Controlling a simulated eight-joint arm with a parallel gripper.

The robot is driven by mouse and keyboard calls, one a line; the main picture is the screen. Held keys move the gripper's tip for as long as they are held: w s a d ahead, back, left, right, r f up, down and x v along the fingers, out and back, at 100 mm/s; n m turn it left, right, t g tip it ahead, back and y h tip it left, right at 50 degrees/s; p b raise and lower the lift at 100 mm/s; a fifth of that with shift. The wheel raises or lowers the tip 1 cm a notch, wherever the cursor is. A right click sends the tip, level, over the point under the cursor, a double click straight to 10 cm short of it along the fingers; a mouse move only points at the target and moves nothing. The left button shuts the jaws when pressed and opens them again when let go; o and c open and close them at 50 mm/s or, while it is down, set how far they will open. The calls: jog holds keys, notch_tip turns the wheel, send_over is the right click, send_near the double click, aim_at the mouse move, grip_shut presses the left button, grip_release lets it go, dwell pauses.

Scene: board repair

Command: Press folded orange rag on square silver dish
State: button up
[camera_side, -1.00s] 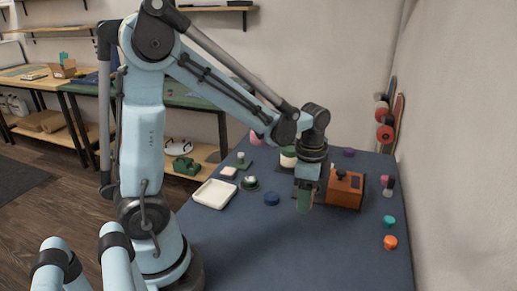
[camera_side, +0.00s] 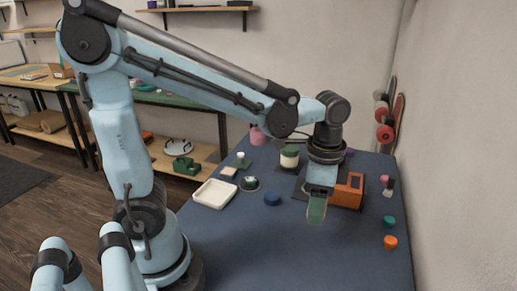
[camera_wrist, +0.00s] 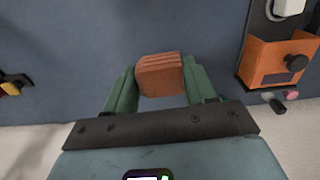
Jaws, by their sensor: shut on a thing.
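The folded orange rag (camera_wrist: 160,72) is between the green fingers of my gripper (camera_wrist: 160,88) in the wrist view, and the gripper is shut on it. In the side view my gripper (camera_side: 316,210) points down over the right part of the blue work surface, in front of the orange box. The rag is hidden there behind the fingers. I cannot make out a square silver dish for certain. A pale squarish tray (camera_side: 213,194) lies to the left, well away from my gripper.
The orange box (camera_side: 348,190) with a black knob (camera_wrist: 297,62) stands close behind my gripper. A dark blue round piece (camera_side: 272,199), a teal cap (camera_side: 389,222) and an orange cap (camera_side: 390,242) lie around. The front of the blue surface (camera_side: 290,255) is clear.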

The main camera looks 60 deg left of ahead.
jog(key=shift+c, duration=0.5)
jog(key=shift+a, duration=0.15)
jog(key=w+a+n, duration=0.2)
jog(key=a, duration=0.6)
jog(key=n, duration=0.7)
send_near(228, 171)
jog(key=shift+a+f, duration=0.15)
jog(key=shift+f, duration=2.7)
jog(key=shift+f, duration=0.6)
jog(key=shift+r, duration=0.15)
